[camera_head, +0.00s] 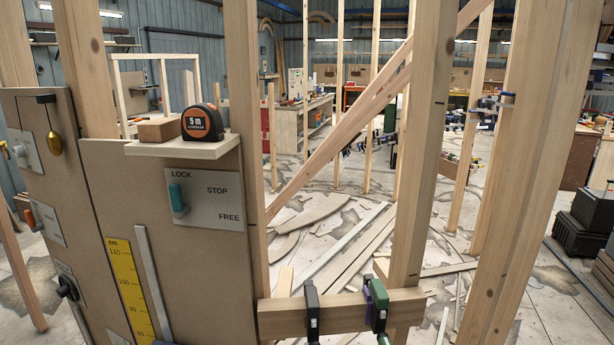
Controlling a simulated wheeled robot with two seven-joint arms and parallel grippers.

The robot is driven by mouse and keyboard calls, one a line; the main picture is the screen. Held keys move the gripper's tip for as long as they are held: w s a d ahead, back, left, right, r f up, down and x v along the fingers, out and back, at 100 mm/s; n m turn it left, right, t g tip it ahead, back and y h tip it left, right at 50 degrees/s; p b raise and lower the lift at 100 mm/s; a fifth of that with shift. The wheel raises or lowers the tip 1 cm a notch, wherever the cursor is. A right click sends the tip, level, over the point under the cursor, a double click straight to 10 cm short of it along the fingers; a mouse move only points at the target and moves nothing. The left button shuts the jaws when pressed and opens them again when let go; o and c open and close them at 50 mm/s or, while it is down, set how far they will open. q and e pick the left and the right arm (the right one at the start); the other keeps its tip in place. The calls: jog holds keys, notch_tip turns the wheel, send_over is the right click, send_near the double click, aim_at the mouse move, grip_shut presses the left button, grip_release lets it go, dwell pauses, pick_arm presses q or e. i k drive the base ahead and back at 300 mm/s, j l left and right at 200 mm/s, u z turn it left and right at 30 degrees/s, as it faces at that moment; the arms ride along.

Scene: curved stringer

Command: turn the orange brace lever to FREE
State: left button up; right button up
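A small orange lever (30,219) sits on a grey plate (49,224) on the angled panel at the far left. Its marks are too small to read, so I cannot tell its setting. A larger plate (218,212) on the front panel is marked LOCK, STOP and FREE. The lever on that plate is teal (176,196), not orange, and stands upright below the word LOCK. Neither of my grippers is in view.
A small shelf (190,145) above the teal lever holds a tape measure (202,122) and a wood block (159,130). A brass weight (55,144) hangs at left. Clamps (377,304) grip a low crossbeam (345,313). Wooden posts stand at right; boards litter the floor.

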aim_at(36, 228)
jog(key=k+u, duration=0.15)
jog(key=u, duration=1.3)
